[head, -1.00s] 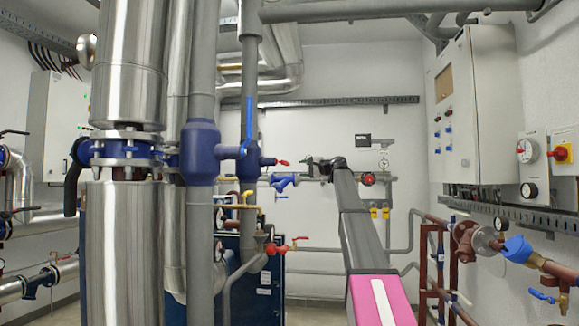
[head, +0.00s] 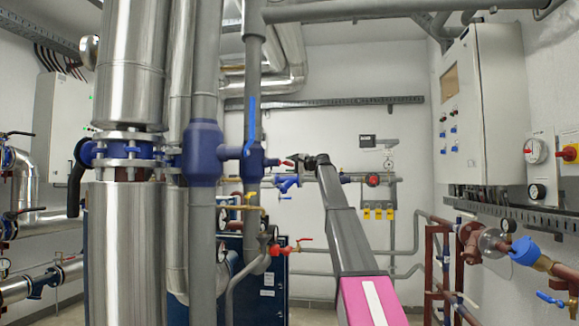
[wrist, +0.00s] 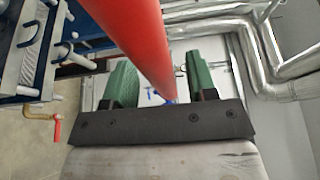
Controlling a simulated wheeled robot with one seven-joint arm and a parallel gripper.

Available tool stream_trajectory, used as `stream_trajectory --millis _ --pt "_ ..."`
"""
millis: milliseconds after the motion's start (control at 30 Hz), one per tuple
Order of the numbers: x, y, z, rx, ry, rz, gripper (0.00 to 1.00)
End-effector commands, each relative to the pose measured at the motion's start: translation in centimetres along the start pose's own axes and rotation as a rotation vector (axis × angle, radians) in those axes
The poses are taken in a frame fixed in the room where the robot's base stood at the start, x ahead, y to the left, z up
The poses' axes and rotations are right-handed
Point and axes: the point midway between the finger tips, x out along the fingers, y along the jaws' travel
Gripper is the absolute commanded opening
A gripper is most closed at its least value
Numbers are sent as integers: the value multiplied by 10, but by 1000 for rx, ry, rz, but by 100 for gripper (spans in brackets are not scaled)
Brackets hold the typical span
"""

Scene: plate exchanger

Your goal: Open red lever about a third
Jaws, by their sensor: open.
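The red lever (head: 288,163) sticks out to the right of the blue valve body on the grey vertical pipe. In the wrist view the red lever (wrist: 140,40) is large and close, running from the top down between the fingers. My gripper (head: 303,160) is just right of the lever's end in the head view. In the wrist view my gripper (wrist: 160,78) is open, with one green finger on each side of the lever. I cannot tell whether either finger touches it. The lever's far end is partly hidden by the gripper.
A blue upright handle (head: 252,122) stands above the valve body. A second red-handled valve (head: 290,247) sits lower. A blue fitting (head: 286,183) and a grey horizontal pipe lie just below and behind my gripper. A control cabinet (head: 482,105) is on the right wall.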

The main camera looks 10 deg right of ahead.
Motion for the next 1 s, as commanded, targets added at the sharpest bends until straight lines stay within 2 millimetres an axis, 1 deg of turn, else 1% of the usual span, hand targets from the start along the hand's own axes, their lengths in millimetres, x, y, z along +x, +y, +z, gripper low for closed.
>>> stream_trajectory --millis 100,300,367,400,467,767,1000 --pt "5 0 0 0 0 0 52" --pt "5 0 0 0 0 0 52" --pt "5 0 0 0 0 0 33" --pt "5 0 0 0 0 0 20" --pt "5 0 0 0 0 0 0" --pt "5 -4 1 -23 -1 -10 0" --pt "4 -21 2 -136 -1 -57 0"
